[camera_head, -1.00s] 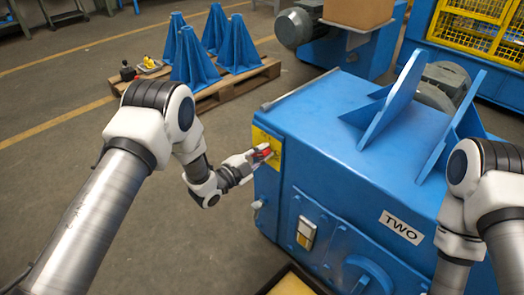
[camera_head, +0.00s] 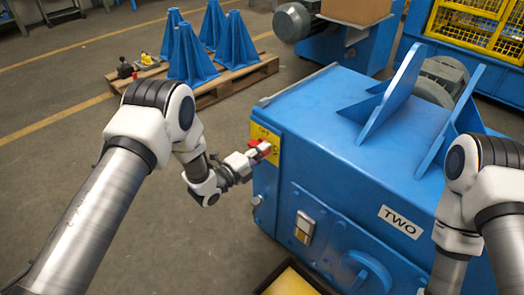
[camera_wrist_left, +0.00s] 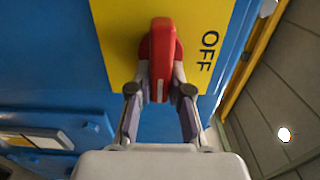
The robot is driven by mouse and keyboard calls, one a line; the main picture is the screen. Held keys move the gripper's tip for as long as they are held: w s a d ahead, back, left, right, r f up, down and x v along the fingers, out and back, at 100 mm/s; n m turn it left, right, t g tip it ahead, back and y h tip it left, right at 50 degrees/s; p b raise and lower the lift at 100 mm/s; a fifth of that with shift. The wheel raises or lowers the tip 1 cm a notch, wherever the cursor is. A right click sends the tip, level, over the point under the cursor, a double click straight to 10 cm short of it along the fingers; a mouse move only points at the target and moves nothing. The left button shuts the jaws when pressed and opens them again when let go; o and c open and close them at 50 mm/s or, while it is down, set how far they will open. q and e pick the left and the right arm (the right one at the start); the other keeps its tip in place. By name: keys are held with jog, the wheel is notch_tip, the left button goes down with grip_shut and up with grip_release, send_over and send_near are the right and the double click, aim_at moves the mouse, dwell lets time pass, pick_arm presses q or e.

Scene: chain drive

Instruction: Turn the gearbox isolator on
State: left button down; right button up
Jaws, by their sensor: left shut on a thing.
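The isolator is a red handle (camera_wrist_left: 162,45) on a yellow plate (camera_wrist_left: 115,40) lettered OFF, on the side of the blue gearbox housing (camera_head: 345,115). In the head view the yellow plate (camera_head: 263,132) sits at the housing's near-left corner, with a bit of the red handle (camera_head: 253,143) showing. My left gripper (camera_head: 263,150) is shut on the red handle. In the left wrist view its two fingers (camera_wrist_left: 160,82) clasp the handle from both sides, and the handle runs upright in the picture beside OFF. My right arm shows at the right; its gripper is out of view.
The housing bears a TWO label (camera_head: 400,222), upright blue fins and a small lever box (camera_head: 304,228). A yellow-topped black-edged thing (camera_head: 290,282) lies at the bottom. A pallet (camera_head: 215,93) with blue stands is behind. The floor left of the housing is clear.

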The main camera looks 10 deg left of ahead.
dwell(0.3)
pick_arm(q)
jog(key=c, duration=1.1)
grip_release()
jog(key=shift+v, duration=6.05)
jog(key=shift+f, duration=0.15)
